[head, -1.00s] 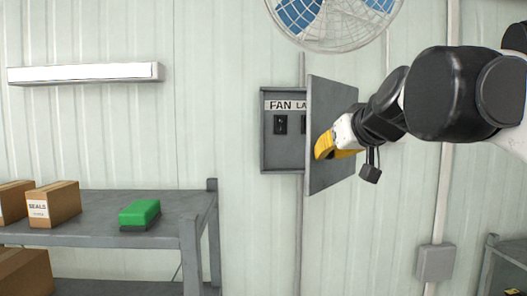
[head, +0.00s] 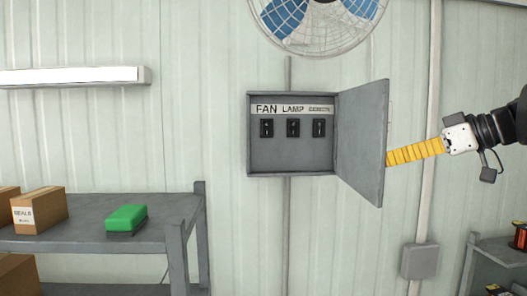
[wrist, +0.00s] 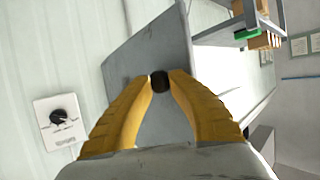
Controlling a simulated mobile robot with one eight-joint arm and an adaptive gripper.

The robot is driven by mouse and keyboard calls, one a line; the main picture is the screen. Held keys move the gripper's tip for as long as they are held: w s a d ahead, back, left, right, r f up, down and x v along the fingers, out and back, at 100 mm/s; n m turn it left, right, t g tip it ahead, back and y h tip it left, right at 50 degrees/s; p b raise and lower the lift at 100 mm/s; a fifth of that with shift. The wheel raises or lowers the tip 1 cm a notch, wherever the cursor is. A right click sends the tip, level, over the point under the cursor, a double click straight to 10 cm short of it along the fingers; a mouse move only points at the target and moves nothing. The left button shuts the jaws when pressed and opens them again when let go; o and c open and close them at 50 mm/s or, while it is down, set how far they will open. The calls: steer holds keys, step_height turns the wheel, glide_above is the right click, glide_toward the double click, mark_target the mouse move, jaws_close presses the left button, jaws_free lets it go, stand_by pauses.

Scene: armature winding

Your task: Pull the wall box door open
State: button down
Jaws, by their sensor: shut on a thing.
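The grey wall box (head: 290,157) hangs on the wall below the fan. Its door (head: 362,140) is hinged on the right side and stands wide open, swung out toward me. Inside are three black switches (head: 293,128) under a label strip reading FAN, LAMP and a third word too small to read. My gripper (head: 389,159) is at the outer face of the door, its yellow fingers pointing left. In the wrist view its fingertips are shut on a dark round knob (wrist: 160,81) on the grey door panel (wrist: 150,48). The door hides the knob in the head view.
A wall fan (head: 322,22) is above the box. A grey shelf (head: 150,232) at left holds cardboard boxes (head: 40,210) and a green block (head: 127,218). A grey junction box (head: 420,261) and conduit are at right. A dial plate (wrist: 61,121) shows in the wrist view.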

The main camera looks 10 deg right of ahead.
steer(key=shift+d+n+g+y, duration=0.3)
steer(key=shift+d+n+y, duration=0.2)
steer(key=shift+d, duration=0.6)
steer(key=c, duration=1.2)
jaws_free()
steer(key=shift+w, duration=0.2)
steer(key=shift+o, duration=0.3)
steer(key=shift+w+a+f, duration=0.1)
steer(key=shift+w+f, duration=0.05)
steer(key=shift+w, duration=0.15)
steer(key=shift+s, duration=0.25)
steer(key=shift+w, duration=0.1)
steer(key=v, duration=1.2)
